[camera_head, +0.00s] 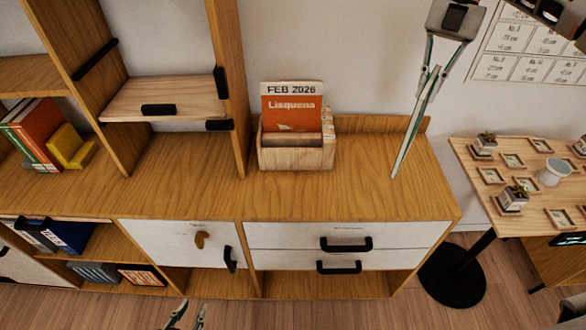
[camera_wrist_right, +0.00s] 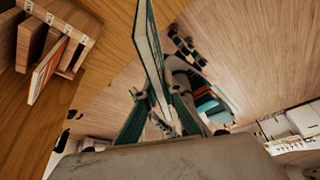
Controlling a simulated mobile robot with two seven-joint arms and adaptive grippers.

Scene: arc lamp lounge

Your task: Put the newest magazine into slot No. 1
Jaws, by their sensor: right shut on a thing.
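My right gripper (camera_head: 432,80) is shut on a thin magazine (camera_head: 409,143), seen almost edge-on above the right end of the cabinet top. The magazine (camera_wrist_right: 150,45) also shows between the fingers in the right wrist view, with a white face and a dark teal edge; its date is not readable. A wooden rack (camera_head: 296,157) stands on the cabinet to its left, apart from it. An orange magazine (camera_head: 292,113) marked "FEB 2026 Lisquena" stands upright in the rack. Slot numbers are not readable. My left gripper (camera_head: 188,316) is open and empty at the bottom edge.
A shelf unit (camera_head: 232,90) rises left of the rack. The cabinet top (camera_head: 370,180) is clear right of the rack. A wall chart (camera_head: 525,50) hangs behind.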

